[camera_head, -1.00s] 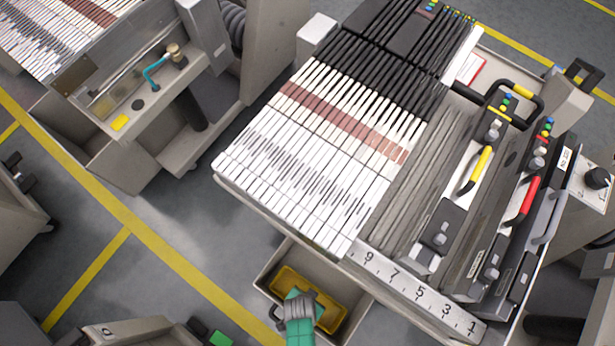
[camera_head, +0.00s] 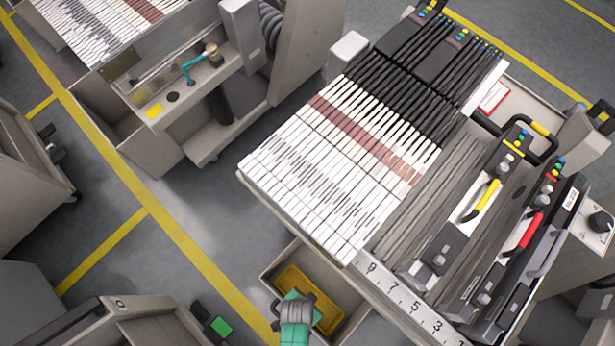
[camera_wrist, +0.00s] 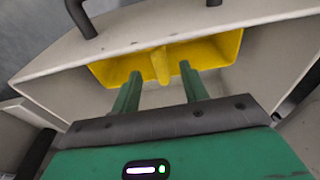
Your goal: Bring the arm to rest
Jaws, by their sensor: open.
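My gripper (camera_wrist: 161,85) shows in the wrist view with its two green fingers apart and nothing between them. The fingertips point at a yellow bin (camera_wrist: 205,52) inside an open drawer (camera_wrist: 45,75). The bin has a divider in its middle. In the head view my green gripper (camera_head: 292,299) is at the bottom, over the near part of the yellow bin (camera_head: 330,318). The drawer (camera_head: 352,315) sticks out below the feeder trolley. Whether the fingertips are inside the bin or above it is hard to tell.
The feeder trolley (camera_head: 372,258) carries white feeders (camera_head: 320,175) and two dark feeders with a yellow handle (camera_head: 482,200) and a red handle (camera_head: 523,237). Another trolley (camera_head: 190,125) stands at upper left. Grey floor with yellow lines (camera_head: 180,240) lies open left of the drawer.

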